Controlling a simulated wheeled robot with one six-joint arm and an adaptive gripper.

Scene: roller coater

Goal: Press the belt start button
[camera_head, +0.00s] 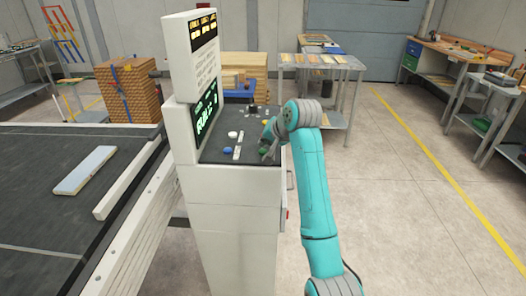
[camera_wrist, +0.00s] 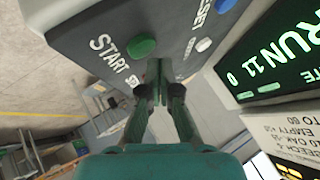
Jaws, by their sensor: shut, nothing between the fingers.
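The green button (camera_wrist: 141,46) sits on the dark control panel (camera_wrist: 100,22) beside the word START in the wrist view. In the head view the green button (camera_head: 264,150) is at the panel's front right, close to my gripper. My gripper (camera_wrist: 159,68) is shut and empty. Its fingertips are at the panel, just beside the green button in the wrist view. I cannot tell whether they touch the panel. The fingertips cover part of the lettering after START.
A white button (camera_wrist: 204,44) is near RESET. A lit screen (camera_wrist: 279,55) reads RUN. A belt (camera_head: 40,170) carries a pale board (camera_head: 85,170) at left.

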